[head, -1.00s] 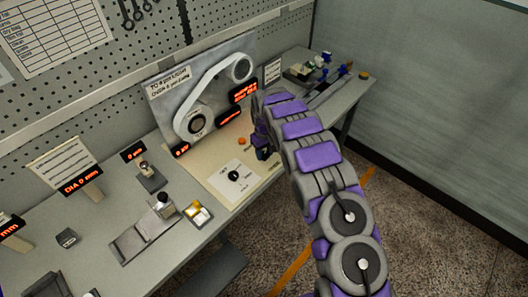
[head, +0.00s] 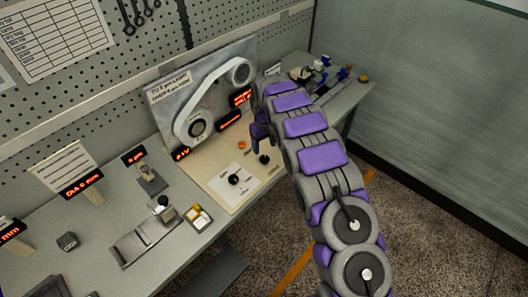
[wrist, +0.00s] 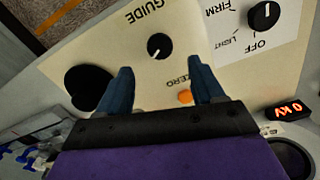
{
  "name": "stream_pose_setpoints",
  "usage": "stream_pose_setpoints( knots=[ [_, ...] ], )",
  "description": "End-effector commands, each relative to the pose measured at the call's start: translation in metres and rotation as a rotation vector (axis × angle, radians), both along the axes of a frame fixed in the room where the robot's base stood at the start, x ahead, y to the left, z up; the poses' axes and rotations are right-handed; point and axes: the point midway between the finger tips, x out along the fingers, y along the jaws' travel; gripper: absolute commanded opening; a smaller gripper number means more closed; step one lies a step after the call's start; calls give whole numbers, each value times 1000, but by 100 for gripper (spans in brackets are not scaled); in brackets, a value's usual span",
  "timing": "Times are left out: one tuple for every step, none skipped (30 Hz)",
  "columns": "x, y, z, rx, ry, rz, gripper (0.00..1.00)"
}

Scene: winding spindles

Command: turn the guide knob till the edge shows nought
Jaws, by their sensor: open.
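The guide knob (wrist: 160,46) is a small black knob with a white mark, beside the printed word GUIDE on a cream panel. It also shows in the head view (head: 264,160), just below my gripper (head: 258,138). In the wrist view my gripper (wrist: 161,78) has its two blue fingers apart with nothing between them. The knob lies beyond the fingertips, roughly in line with the gap, and looks untouched. Red-lit displays (head: 228,120) stand on the grey backboard; their text is too small to read, so I cannot tell the edge value.
An orange button (wrist: 185,97) marked ZERO lies between the fingers in the picture. A black selector knob (wrist: 263,16) with OFF, LIGHT and FIRM is to the right. A big black disc (wrist: 88,87) is left. A white belt (head: 215,85) runs over rollers on the backboard.

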Motion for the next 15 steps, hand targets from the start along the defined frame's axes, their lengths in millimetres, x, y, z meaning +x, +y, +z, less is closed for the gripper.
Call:
stream_pose_setpoints(
  knots=[
    [1, 0, 14, 1, -4, 0, 67],
    [1, 0, 21, 1, -3, 0, 67],
    [0, 0, 29, 1, -1, 0, 67],
    [0, 0, 35, 0, 0, 0, 67],
    [1, 0, 42, 1, -1, 0, 67],
    [1, 0, 50, 1, -1, 0, 67],
    [1, 0, 56, 1, -1, 0, 67],
    [1, 0, 62, 0, 0, 0, 67],
    [1, 1, 69, -1, 1, 0, 67],
    [1, 1, 75, 0, 0, 1, 67],
    [1, 1, 80, 0, -1, 1, 67],
    [2, 1, 86, 1, -3, 1, 67],
    [2, 1, 89, 1, -3, 1, 67],
    [2, 1, 93, 0, -2, 1, 67],
    [1, 1, 96, 0, 0, 1, 67]
  ],
)
